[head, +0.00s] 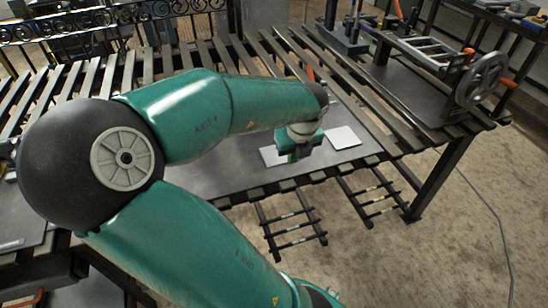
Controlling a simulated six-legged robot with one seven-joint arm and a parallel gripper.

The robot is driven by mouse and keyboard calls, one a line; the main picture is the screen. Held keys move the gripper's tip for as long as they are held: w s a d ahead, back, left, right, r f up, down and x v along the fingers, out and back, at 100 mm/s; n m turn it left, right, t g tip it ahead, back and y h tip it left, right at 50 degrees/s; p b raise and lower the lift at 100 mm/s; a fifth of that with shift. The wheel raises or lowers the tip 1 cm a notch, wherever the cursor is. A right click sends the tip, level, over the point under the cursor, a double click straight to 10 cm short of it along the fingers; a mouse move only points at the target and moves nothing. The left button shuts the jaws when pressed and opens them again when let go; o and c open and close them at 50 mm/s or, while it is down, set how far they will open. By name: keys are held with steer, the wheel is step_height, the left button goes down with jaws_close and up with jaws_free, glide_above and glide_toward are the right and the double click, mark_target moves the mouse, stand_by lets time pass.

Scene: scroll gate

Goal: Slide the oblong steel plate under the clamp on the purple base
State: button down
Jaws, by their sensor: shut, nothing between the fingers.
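My gripper (293,153) is shut and low over the dark sheet on the slatted bench. My wrist and arm hide much of it, and I cannot tell whether it touches anything. A pale flat steel piece (343,137) lies just right of it. Another pale flat piece (270,157) shows at its left, partly hidden. I cannot tell whether these are one oblong plate or two pieces. A dark, slightly purplish base (342,41) with upright clamp-like parts stands at the back of the bench, well away from my gripper. Its clamp opening is too small to make out.
A frame with a handwheel (482,80) stands on the bench at the right. The slatted bench (400,128) has gaps and a front edge. Dark racks (294,228) hang below that edge. A cable (492,212) lies on the floor. Scrolled ironwork (90,22) stands behind.

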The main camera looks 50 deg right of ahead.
mark_target(271, 145)
steer(key=x, duration=0.9)
steer(key=shift+w+d+f, duration=0.1)
steer(key=shift+d+f, duration=0.15)
steer(key=shift+f, duration=0.1)
steer(key=w, duration=0.1)
steer(key=w+d, duration=0.1)
steer(key=shift+w+d+f, duration=0.1)
steer(key=shift+w+d, duration=0.05)
steer(key=shift+w, duration=0.1)
steer(key=shift+w+d, duration=0.3)
steer(key=shift+w, duration=0.3)
steer(key=w+d, duration=0.2)
steer(key=w, duration=0.1)
steer(key=w+d, duration=0.1)
steer(key=w, duration=0.2)
steer(key=w+d, duration=0.2)
steer(key=w, duration=0.2)
steer(key=shift+d, duration=0.35)
steer(key=shift+s, duration=0.2)
